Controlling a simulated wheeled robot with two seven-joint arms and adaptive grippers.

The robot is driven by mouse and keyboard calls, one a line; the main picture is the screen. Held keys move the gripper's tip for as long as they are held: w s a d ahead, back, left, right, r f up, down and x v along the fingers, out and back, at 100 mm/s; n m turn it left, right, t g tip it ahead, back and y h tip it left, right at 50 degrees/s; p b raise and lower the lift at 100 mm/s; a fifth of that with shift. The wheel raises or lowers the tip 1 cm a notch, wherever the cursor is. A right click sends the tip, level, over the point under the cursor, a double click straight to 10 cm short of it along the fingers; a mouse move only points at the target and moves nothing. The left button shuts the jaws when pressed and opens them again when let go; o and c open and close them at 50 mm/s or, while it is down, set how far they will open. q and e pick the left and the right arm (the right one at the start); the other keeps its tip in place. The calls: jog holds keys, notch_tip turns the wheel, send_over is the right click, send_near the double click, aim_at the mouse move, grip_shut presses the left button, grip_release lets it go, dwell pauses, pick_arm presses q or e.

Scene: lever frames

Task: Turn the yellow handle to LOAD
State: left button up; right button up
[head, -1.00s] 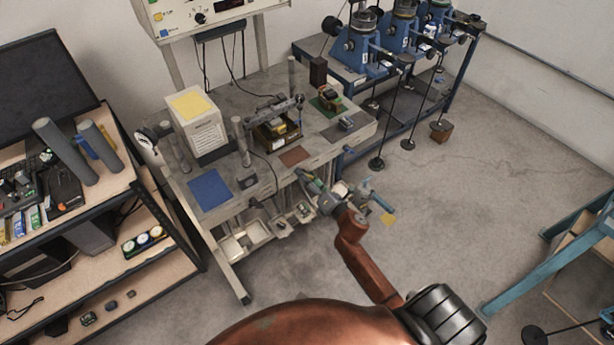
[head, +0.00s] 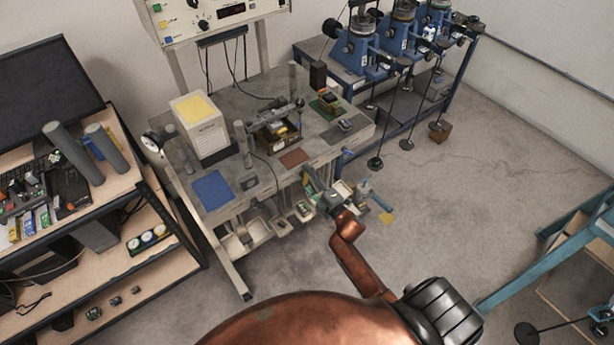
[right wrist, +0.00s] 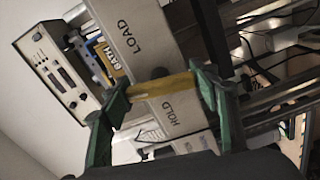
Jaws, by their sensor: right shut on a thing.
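In the right wrist view the yellow handle (right wrist: 163,87) lies across a grey plate (right wrist: 135,32) between its printed words LOAD and HOLD. The green fingers of my right gripper (right wrist: 160,98) are shut on the handle, one at each end. In the head view my right gripper (head: 312,182) is at the front edge of the grey workbench, below its top. The handle cannot be made out there, being small and behind the gripper. My left gripper is not in view.
The grey workbench (head: 265,187) carries a white box (head: 203,137), a blue mat (head: 212,190) and small fixtures. A shelf with a monitor (head: 45,80) stands at left. Blue machines (head: 352,52) stand at the back right.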

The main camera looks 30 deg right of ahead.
jog(key=m+p, duration=0.2)
jog(key=m, duration=0.2)
jog(key=shift+f+m+p, duration=0.1)
jog(key=shift+m+p, duration=0.5)
jog(key=shift+m, duration=0.8)
jog(key=o, duration=1.2)
jog(key=s, duration=0.8)
jog(key=s+d, duration=0.1)
jog(key=s, duration=0.3)
